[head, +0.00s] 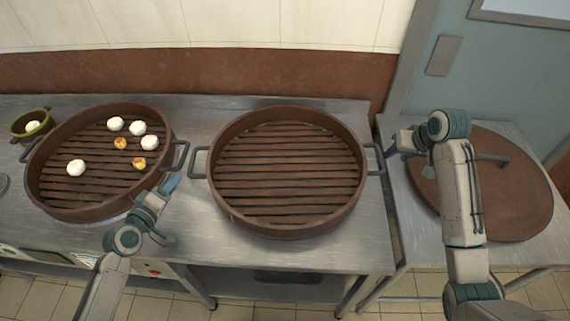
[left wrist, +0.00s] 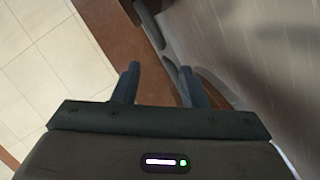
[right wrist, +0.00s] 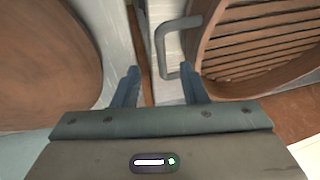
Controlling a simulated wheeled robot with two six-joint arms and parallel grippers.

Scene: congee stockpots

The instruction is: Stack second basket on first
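A round brown slatted basket (head: 40,190) with grey side handles sits on the left of the steel counter, holding several white buns (head: 76,168) and two yellow pieces (head: 139,163). A second, empty slatted basket (head: 290,180) sits in the middle of the counter. My left gripper (head: 171,184) is open, just below the left basket's right handle (head: 182,155). My right gripper (head: 392,150) is open, close to the right of the empty basket's right handle (head: 376,160). That handle also shows ahead of the open fingers in the right wrist view (right wrist: 161,45). Neither gripper holds anything.
A large round brown lid (head: 525,190) with a bar handle lies on the steel side table (head: 400,215) at right. A small green pot (head: 20,125) holding something white stands at far left. A tiled wall is behind; the counter's front strip is clear.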

